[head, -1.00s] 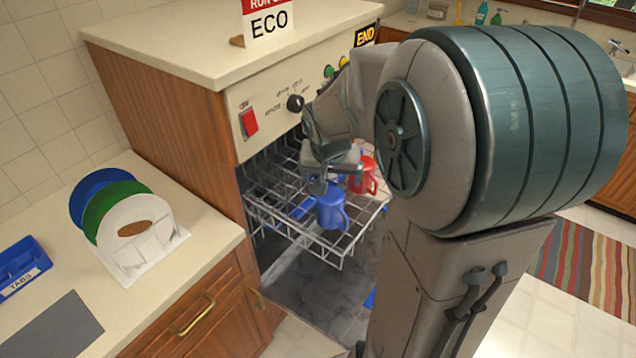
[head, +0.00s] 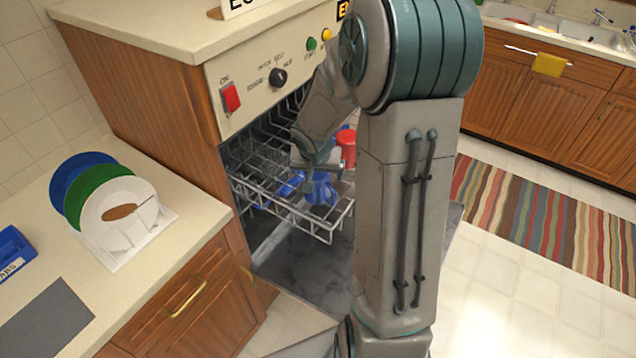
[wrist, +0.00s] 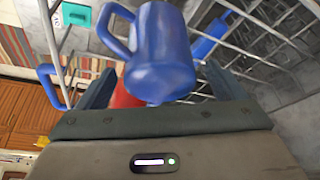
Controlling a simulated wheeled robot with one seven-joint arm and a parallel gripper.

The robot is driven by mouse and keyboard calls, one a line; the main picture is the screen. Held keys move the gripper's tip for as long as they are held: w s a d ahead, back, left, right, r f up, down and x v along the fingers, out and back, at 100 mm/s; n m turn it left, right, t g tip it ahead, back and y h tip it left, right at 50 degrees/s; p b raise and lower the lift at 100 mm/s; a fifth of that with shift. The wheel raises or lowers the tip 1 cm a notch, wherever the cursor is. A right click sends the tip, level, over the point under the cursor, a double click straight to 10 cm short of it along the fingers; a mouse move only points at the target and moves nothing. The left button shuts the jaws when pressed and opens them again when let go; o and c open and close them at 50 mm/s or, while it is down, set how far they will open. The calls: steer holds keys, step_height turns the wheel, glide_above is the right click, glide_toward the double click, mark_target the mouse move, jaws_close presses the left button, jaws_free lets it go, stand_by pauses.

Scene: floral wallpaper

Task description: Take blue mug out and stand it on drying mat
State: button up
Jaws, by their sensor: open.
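A blue mug (wrist: 165,52) fills the middle of the wrist view, its handle to the left. It lies between the two fingers of my gripper (wrist: 158,88), which is open; I cannot tell whether either finger touches it. In the head view, the mug (head: 324,193) is in the dishwasher's pulled-out rack (head: 290,212), partly hidden by my gripper (head: 318,178). A grey mat (head: 45,322), apparently the drying mat, lies bare on the left counter.
A red mug (head: 347,146) stands close behind in the rack; it also shows in the wrist view (wrist: 124,97). Another blue handle (wrist: 48,84) shows at left there. A plate holder (head: 150,240) with blue, green and white plates and a blue tabs box (head: 14,256) flank the mat.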

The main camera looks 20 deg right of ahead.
steer(key=shift+w+f, duration=0.15)
steer(key=shift+f, duration=0.35)
steer(key=shift+d, duration=0.1)
steer(key=c, duration=1.2)
steer(key=shift+r, duration=0.15)
